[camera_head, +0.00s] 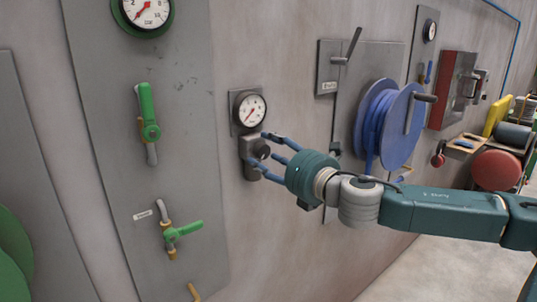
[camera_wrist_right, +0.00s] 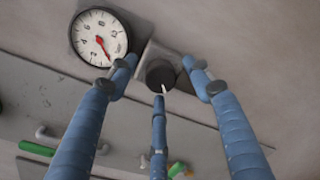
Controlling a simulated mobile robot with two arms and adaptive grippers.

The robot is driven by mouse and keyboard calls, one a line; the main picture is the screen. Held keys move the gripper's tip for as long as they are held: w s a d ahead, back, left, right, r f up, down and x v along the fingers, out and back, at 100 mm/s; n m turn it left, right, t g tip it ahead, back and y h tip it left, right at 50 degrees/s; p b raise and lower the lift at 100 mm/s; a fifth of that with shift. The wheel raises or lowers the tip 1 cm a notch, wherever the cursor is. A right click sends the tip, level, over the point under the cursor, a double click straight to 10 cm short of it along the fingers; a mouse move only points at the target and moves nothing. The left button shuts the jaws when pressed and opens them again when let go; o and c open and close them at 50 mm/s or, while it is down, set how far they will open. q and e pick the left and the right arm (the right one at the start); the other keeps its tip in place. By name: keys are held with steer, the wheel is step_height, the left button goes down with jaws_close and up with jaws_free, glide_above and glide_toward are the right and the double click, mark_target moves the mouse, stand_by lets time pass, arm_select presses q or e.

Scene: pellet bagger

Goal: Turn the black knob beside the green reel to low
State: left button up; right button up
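The black knob (camera_head: 262,148) sits on a grey wall plate just below a white round gauge (camera_head: 250,110). In the right wrist view the knob (camera_wrist_right: 159,73) shows a white pointer mark at its lower edge. My right gripper (camera_head: 268,156) reaches in from the right, its blue fingers spread around the knob. In the right wrist view the fingers of the gripper (camera_wrist_right: 163,88) stand apart, with gaps to the knob. Part of a green disc, possibly the green reel (camera_head: 12,252), shows at the far left. My left gripper is out of view.
A grey panel (camera_head: 95,100) with green-handled valves (camera_head: 148,130) is left of the knob. A blue reel (camera_head: 388,125) and a lever box (camera_head: 328,68) are on the wall to the right. Open floor (camera_head: 415,270) lies at lower right.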

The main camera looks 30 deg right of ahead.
steer(key=shift+r, duration=0.15)
step_height(320, 180, up, 10)
steer(key=shift+f, duration=0.15)
stand_by(0.8)
